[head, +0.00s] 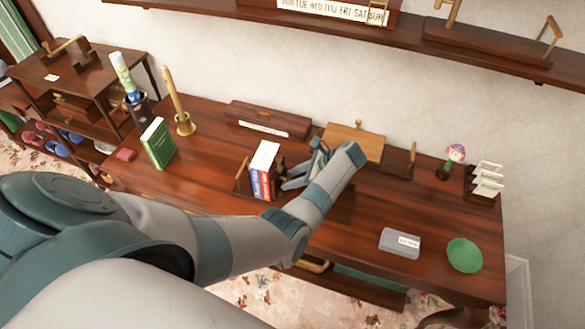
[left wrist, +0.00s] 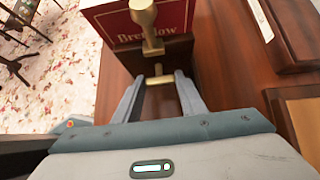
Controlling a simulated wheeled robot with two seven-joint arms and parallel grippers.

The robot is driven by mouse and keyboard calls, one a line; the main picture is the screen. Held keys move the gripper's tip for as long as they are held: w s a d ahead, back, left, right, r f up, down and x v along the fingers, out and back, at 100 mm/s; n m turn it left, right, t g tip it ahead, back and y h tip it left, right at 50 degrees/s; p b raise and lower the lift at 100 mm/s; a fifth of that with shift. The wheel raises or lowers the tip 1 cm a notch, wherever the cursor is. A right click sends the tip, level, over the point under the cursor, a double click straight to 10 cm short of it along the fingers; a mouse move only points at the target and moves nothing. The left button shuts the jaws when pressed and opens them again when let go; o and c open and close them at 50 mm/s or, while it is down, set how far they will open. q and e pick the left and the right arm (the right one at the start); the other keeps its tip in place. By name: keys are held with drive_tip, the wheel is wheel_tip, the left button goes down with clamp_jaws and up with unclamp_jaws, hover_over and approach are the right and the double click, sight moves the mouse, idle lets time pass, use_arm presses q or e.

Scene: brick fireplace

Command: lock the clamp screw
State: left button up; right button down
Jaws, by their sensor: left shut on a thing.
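The clamp screw (left wrist: 151,44) shows in the left wrist view as a brass rod with a rounded knob at its top. A short brass crosspiece (left wrist: 159,74) sits below it, against a dark wooden block (left wrist: 174,55). My left gripper (left wrist: 159,78) is shut on the crosspiece, with one finger on each side. In the head view my left gripper (head: 293,182) is just right of a row of upright books (head: 264,168) on the desk. The screw is hidden there by my gripper and arm. My right gripper is in neither view.
The dark wooden desk (head: 340,225) is clear at its front middle. A long wooden box (head: 268,119) lies behind. A grey box (head: 400,242) and green dish (head: 464,254) are right.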

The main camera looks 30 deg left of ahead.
use_arm(q)
drive_tip(key=shift+s, duration=0.1)
drive_tip(key=o, duration=1.1)
drive_tip(key=shift+c, duration=0.2)
drive_tip(key=shift+v, duration=0.85)
drive_tip(key=b+v, duration=0.3)
drive_tip(key=v, duration=1.2)
drive_tip(key=shift+d+r, duration=0.2)
